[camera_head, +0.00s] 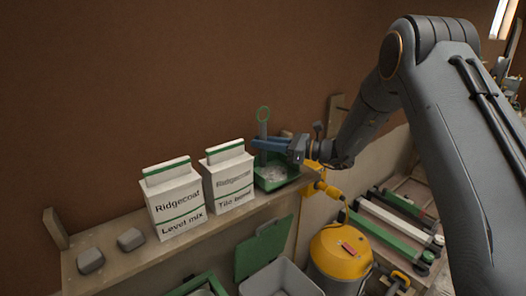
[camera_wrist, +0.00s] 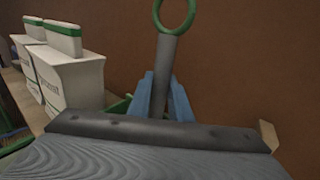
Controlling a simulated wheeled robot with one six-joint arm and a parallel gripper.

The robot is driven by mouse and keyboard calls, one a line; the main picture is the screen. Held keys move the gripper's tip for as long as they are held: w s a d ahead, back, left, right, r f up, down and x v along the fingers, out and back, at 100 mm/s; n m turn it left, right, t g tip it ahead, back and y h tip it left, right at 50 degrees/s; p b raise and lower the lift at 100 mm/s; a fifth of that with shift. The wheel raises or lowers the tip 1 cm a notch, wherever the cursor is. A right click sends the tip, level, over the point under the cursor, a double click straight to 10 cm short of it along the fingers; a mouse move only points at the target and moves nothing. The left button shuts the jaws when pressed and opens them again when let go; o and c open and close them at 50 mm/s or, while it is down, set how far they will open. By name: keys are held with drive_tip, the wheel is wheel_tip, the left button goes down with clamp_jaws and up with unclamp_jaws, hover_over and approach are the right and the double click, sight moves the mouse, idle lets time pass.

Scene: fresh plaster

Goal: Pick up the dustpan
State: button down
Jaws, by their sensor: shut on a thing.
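The dustpan's grey handle with a green ring on its end (camera_head: 264,116) stands upright near the right end of the shelf; it also shows in the wrist view (camera_wrist: 165,62). My gripper (camera_head: 264,144) has its blue fingers on either side of this handle and is shut on it; in the wrist view the fingers (camera_wrist: 164,97) press the handle from left and right. Below the fingers is a green tray-like body with grey-white bits in it (camera_head: 272,178). I cannot tell whether it is joined to the handle or touches the shelf. The gripper partly covers it.
Two white bags, Level mix (camera_head: 172,203) and Tile bond (camera_head: 230,180), stand left of the dustpan on the shelf (camera_head: 160,253). Two grey blocks (camera_head: 90,260) lie farther left. A yellow tool (camera_head: 326,187) sits at the right. Below are a yellow vacuum (camera_head: 343,255) and grey bucket (camera_head: 282,281).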

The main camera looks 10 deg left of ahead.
wheel_tip(320, 180, up, 8)
drive_tip(key=shift+f+b, duration=0.1)
drive_tip(key=shift+b, duration=0.85)
wheel_tip(320, 180, up, 9)
drive_tip(key=s+p, duration=0.2)
drive_tip(key=p, duration=0.7)
drive_tip(key=shift+s, duration=0.3)
